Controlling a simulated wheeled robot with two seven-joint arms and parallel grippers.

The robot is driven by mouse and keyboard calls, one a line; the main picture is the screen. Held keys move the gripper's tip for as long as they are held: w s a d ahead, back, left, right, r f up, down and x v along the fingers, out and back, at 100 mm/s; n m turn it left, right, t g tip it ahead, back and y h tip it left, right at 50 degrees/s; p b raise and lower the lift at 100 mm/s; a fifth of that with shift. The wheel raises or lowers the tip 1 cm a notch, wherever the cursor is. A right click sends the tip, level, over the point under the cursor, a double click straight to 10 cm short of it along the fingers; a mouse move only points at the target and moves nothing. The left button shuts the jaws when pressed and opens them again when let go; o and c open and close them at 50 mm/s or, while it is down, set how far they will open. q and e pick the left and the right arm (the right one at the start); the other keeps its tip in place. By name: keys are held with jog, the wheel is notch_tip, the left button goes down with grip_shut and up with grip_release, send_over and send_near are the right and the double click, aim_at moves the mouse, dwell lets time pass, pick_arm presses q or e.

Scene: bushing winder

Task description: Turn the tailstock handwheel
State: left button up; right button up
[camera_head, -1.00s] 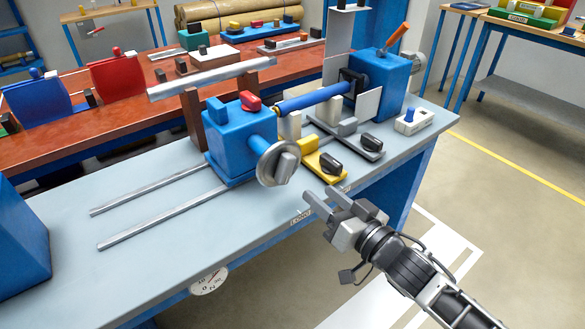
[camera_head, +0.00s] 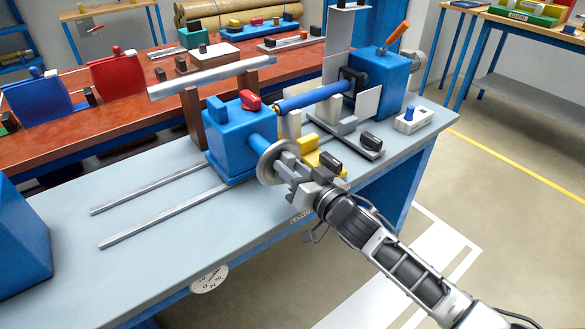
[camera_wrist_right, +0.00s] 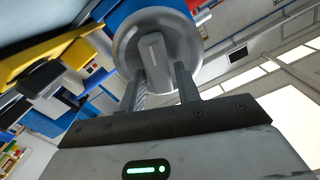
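The tailstock handwheel (camera_head: 267,168) is a grey disc with a raised grip bar, on the front of the blue tailstock (camera_head: 228,142). My right gripper (camera_head: 287,170) is at the handwheel, its fingers pointing at the disc and partly covering it. In the right wrist view the handwheel (camera_wrist_right: 190,38) fills the top middle, with its grip bar (camera_wrist_right: 154,50) lying between the lines of the two fingers. The right gripper (camera_wrist_right: 160,78) is open, with a gap between its fingers; contact with the bar cannot be told. My left gripper is not in view.
A blue rod (camera_head: 312,97) runs from the tailstock to the blue headstock (camera_head: 384,80). Two rails (camera_head: 160,215) lie on the clear left part of the grey bench (camera_head: 95,262).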

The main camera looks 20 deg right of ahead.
jog(key=c, duration=0.6)
jog(key=shift+o, duration=0.2)
jog(key=shift+s+a+n+p, duration=0.15)
jog(key=shift+n+p, duration=0.35)
jog(key=shift+n, duration=1.25)
jog(key=shift+w+a+n+p, duration=0.1)
jog(key=shift+n+p, duration=0.4)
jog(key=shift+n, duration=1.25)
jog(key=o, duration=1)
jog(key=shift+s, duration=0.1)
